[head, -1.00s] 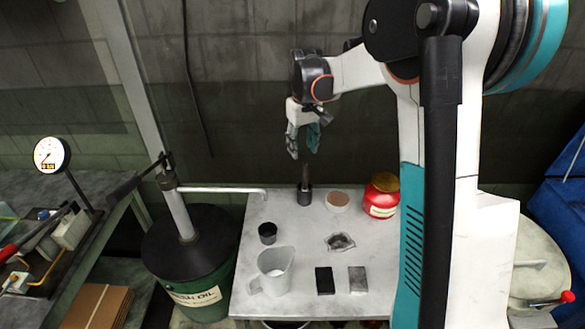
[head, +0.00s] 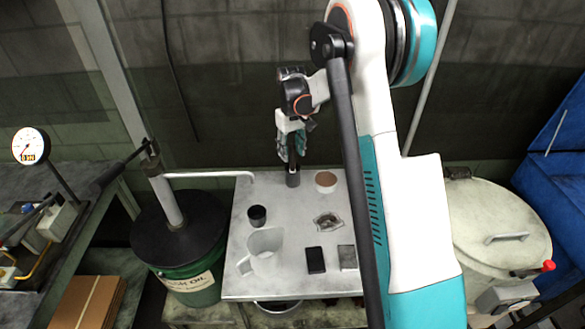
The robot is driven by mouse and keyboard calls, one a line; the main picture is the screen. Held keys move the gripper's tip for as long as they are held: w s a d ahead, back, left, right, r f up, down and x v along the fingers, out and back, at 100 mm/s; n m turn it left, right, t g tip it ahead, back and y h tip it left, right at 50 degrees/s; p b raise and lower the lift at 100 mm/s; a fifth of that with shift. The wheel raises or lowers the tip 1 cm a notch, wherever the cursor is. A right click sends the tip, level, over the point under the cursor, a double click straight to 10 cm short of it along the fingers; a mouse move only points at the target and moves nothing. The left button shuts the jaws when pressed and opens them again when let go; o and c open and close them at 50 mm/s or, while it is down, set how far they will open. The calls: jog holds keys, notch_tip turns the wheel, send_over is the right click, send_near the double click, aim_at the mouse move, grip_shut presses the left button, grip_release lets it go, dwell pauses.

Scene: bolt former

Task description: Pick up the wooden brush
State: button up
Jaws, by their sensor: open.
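The wooden brush (head: 292,165) appears as a dark brown upright stem at the back of the table, standing in a small dark cylindrical holder (head: 292,179). Only a short part of it shows; its upper part is hidden by my fingers. My gripper (head: 290,155) points down over the brush, with its teal fingers open around or in front of the stem. I cannot tell whether the fingers touch it.
On the grey table (head: 240,285) are a bowl (head: 326,182), a black cup (head: 257,215), a clear jug (head: 265,251), a small dish (head: 328,222) and two flat blocks, one black (head: 315,260). A green oil drum (head: 190,280) stands left.

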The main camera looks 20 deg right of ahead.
aim_at(293, 170)
jog(key=f, duration=0.1)
jog(key=f+b, duration=0.1)
jog(key=f, duration=0.1)
jog(key=f+b, duration=0.1)
jog(key=f, duration=0.1)
jog(key=shift+w+d+f, duration=0.1)
jog(key=shift+d, duration=0.15)
grip_shut()
